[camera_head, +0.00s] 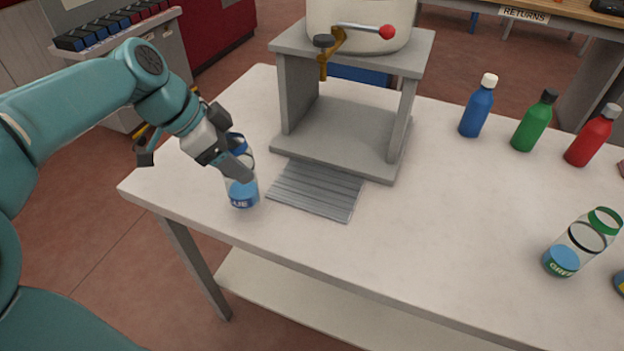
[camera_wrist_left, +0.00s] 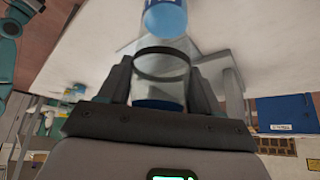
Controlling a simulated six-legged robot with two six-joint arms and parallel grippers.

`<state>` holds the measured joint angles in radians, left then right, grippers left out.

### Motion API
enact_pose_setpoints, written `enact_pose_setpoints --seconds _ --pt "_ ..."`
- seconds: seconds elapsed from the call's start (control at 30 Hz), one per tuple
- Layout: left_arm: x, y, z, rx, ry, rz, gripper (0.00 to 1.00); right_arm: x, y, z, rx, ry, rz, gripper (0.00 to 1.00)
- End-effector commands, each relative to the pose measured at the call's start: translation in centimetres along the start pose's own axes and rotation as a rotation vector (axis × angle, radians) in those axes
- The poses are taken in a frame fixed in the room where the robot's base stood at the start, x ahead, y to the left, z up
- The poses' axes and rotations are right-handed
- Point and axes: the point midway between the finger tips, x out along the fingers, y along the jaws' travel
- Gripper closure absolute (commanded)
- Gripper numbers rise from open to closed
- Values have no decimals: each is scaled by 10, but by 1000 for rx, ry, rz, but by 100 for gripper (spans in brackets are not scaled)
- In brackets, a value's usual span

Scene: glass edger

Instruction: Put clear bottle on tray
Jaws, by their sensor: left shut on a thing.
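A clear bottle (camera_head: 243,190) with a blue base label and a dark band is upright at the left end of the white table, left of the grey ridged tray (camera_head: 318,188). My left gripper (camera_head: 238,163) is shut around its upper part. In the left wrist view the bottle (camera_wrist_left: 161,62) sits between the two fingers of my left gripper (camera_wrist_left: 160,85). I cannot tell whether its base touches the table. The tray lies in front of a grey stand (camera_head: 340,135) and is empty. My right gripper is not in view.
A white container with a red-knobbed tap (camera_head: 360,30) sits on the stand. Blue (camera_head: 478,105), green (camera_head: 534,120) and red (camera_head: 593,135) bottles stand at the back right. Another clear bottle (camera_head: 583,243) with green parts is at the right. The table's middle front (camera_head: 430,230) is clear.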

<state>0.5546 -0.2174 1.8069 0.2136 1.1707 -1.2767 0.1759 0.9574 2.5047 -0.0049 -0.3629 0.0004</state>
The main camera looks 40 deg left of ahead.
Motion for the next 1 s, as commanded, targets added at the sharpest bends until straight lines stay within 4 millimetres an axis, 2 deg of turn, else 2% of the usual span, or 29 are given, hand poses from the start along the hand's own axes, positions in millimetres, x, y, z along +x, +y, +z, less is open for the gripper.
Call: enact_pose_setpoints --seconds 0.17,0.27,0.37,0.6,0.7,1.0 --pt "-3 -6 14 -44 0 -28 69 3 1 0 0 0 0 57" --pt "-1 -7 14 -53 1 -32 69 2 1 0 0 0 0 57" --pt "7 -8 -2 -51 3 -30 69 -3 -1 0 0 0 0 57" --pt "41 -14 -62 -49 1 -30 69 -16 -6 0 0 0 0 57" --pt "52 -16 -81 -51 1 -32 69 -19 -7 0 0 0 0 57" --pt "71 -20 -110 -54 1 -33 69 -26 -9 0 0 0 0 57"
